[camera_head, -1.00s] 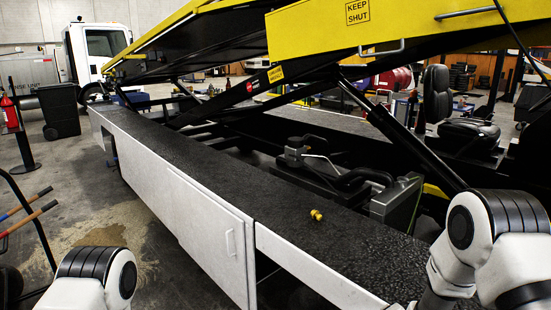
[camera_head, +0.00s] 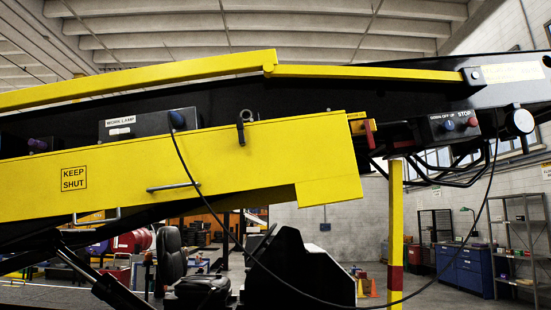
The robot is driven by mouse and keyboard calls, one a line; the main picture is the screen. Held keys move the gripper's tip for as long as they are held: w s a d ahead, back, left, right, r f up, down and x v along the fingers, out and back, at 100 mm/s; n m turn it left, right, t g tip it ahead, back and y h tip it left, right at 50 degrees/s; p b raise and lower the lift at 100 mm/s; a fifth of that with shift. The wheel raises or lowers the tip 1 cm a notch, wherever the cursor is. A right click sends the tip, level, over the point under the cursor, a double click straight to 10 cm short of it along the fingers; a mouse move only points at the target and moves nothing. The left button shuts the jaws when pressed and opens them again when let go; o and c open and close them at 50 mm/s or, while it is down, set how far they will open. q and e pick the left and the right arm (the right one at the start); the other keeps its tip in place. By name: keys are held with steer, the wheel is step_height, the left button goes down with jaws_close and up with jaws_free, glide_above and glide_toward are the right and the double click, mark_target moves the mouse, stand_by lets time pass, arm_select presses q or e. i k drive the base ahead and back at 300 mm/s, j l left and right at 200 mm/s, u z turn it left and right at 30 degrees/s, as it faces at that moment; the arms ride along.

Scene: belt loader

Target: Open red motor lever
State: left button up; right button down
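A control box (camera_head: 452,125) on the black boom at the right has a blue knob (camera_head: 447,125) and a red knob (camera_head: 472,122) under a "STOP" label. Neither of my grippers is in view.
A black cable (camera_head: 235,235) hangs in a loop across the front. A yellow post (camera_head: 396,225) with a red band stands below the boom. A black driver's seat (camera_head: 170,260) is at the lower left. Shelving (camera_head: 515,235) and blue cabinets (camera_head: 466,270) stand at the back right.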

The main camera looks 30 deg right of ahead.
mark_target(366, 125)
steer(key=z, duration=0.85)
